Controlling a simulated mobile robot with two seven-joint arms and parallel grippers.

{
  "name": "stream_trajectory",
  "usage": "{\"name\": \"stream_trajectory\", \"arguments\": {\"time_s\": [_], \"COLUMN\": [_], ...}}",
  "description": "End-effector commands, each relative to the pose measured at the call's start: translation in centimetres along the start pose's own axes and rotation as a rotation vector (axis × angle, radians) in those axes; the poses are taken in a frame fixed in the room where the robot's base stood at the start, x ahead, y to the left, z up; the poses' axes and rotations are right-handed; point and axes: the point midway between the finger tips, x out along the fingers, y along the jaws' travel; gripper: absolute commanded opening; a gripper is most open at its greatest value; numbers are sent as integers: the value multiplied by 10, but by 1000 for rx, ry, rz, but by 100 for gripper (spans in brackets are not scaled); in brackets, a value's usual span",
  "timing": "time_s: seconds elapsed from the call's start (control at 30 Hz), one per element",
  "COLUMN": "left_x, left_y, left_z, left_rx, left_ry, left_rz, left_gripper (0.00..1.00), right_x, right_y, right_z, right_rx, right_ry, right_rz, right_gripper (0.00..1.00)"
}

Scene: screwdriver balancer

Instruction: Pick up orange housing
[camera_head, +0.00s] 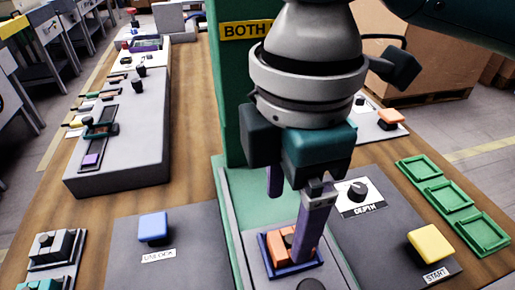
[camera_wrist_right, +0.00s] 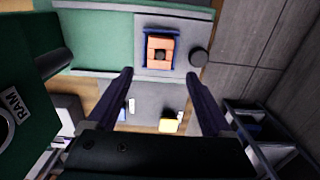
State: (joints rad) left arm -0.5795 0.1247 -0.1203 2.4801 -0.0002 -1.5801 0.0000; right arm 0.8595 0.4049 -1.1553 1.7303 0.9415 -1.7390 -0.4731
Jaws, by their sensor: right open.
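The orange housing (camera_head: 276,243) sits in a blue-purple cradle (camera_head: 268,266) on the grey plate of the green press. The housing also shows in the wrist view (camera_wrist_right: 152,43), with a dark round hole in its middle. My right gripper (camera_head: 290,215) is open and points down over the cradle. One finger covers part of the housing in the head view. In the wrist view the fingers (camera_wrist_right: 159,77) are spread wide and empty, with the housing beyond the tips. My left gripper is not in view.
The green press column (camera_head: 228,100) stands right behind my gripper. A blue button (camera_head: 153,226) is at the left, a yellow START button (camera_head: 430,243) and a DEPTH knob (camera_head: 357,190) at the right. Green trays (camera_head: 449,196) lie far right. A black round knob (camera_wrist_right: 198,57) is beside the cradle.

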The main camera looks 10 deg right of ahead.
Motion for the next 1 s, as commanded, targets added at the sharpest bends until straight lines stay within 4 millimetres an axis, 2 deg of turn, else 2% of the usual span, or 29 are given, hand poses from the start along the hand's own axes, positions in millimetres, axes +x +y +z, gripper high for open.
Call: {"name": "stream_trajectory", "arguments": {"time_s": [0.17,0.4,0.5,0.7,0.77,1.0], "left_x": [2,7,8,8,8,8], "left_y": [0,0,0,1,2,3], "left_z": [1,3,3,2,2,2], "left_rx": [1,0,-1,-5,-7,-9], "left_ry": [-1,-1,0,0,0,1], "left_rz": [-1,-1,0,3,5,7], "left_gripper": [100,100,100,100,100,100], "right_x": [17,54,60,61,61,61], "right_y": [0,0,0,0,0,0], "right_z": [1,3,3,3,3,3], "right_rx": [1,0,0,-1,-1,-1], "right_ry": [0,0,1,2,2,1], "right_rz": [-1,0,1,3,3,3], "right_gripper": [85,85,85,85,80,54]}}
